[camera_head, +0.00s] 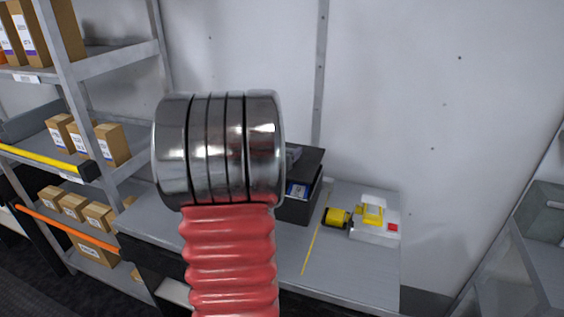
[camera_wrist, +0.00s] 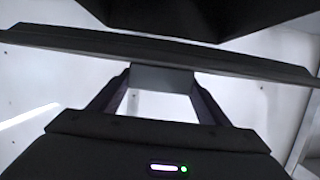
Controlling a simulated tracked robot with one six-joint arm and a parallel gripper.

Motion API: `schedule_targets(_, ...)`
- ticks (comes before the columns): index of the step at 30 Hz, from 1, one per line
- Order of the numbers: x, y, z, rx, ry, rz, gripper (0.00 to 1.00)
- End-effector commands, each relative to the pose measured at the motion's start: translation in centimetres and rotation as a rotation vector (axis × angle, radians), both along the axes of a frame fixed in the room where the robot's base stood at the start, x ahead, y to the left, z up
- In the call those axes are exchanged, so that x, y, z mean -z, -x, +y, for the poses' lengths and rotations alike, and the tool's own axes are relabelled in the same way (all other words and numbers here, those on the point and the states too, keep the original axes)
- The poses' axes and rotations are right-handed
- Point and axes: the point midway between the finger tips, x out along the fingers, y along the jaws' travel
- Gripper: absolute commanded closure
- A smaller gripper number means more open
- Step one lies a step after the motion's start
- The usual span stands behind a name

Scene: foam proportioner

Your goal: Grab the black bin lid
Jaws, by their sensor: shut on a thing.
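In the wrist view my gripper (camera_wrist: 161,80) has its two dark fingers closed on a grey block-like grip below a long dark slab. The slab is the black bin lid (camera_wrist: 240,63), seen nearly edge-on and spanning the picture, slightly tilted. A larger black shape (camera_wrist: 190,14), probably the bin, shows beyond the lid at the top, with a pale gap between them at the sides. In the head view the black bin (camera_head: 297,207) stands on the grey table, partly hidden by my arm. Blue and white items show at its side. My gripper is hidden there.
A yellow-and-white device (camera_head: 372,222) sits on the table (camera_head: 350,277), right of a yellow line. A shelf rack (camera_head: 115,60) with cardboard boxes stands left. Another grey shelf (camera_head: 540,255) is at right. The table's front right is clear.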

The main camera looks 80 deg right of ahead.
Motion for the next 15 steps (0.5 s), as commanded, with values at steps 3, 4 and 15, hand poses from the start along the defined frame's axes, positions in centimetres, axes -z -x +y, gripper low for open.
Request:
schedule_targets(3, -2.4, 0.0, 0.0, 0.000, 0.004, -0.004, 0.55)
schedule_targets(4, -2.8, 0.0, 0.0, 0.000, 0.005, -0.002, 0.55)
schedule_targets(15, -4.4, 0.0, 0.0, 0.000, 0.001, 0.000, 0.55)
